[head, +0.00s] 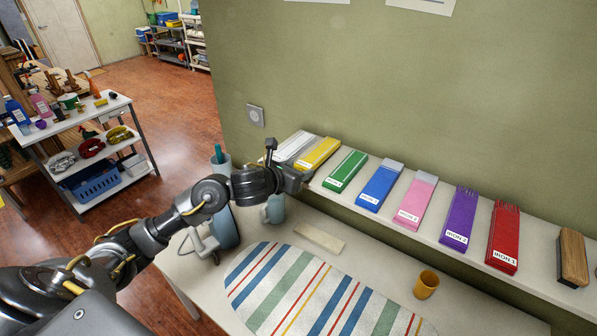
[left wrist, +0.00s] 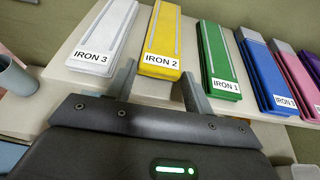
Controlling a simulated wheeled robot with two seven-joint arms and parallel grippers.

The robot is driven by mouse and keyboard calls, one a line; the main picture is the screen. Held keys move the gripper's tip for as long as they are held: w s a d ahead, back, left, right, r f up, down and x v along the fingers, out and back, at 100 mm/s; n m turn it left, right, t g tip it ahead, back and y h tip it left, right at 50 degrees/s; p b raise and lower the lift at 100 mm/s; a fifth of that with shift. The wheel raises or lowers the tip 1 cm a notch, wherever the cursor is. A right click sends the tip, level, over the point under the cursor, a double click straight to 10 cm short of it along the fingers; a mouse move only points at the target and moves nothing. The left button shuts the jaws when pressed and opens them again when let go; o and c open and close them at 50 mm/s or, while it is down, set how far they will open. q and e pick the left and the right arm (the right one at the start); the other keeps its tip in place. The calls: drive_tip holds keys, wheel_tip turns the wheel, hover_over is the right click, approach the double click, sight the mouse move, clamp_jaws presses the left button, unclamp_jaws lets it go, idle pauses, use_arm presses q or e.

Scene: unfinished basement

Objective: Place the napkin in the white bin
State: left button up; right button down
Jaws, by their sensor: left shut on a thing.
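My left gripper (head: 287,168) is at the left end of the wall shelf, shut on the near end of the yellow box labelled IRON 2 (head: 317,154). In the left wrist view its two fingers (left wrist: 160,82) stand at either side of that end of the yellow box (left wrist: 164,40). The box lies flat on the shelf. I see no napkin that I can make out and no clear white bin. A small white container (head: 136,166) is on the far cart's lower shelf. My right gripper is not in view.
White (head: 294,146), green (head: 346,170), blue (head: 380,186), pink (head: 416,200), purple (head: 460,217) and red (head: 504,236) boxes line the shelf. Below are a striped ironing board (head: 310,295), an orange cup (head: 426,285) and a mug (head: 273,209).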

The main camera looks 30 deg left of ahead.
use_arm(q)
drive_tip(key=shift+f, duration=0.45)
drive_tip(key=o, duration=1)
drive_tip(key=shift+c, duration=0.2)
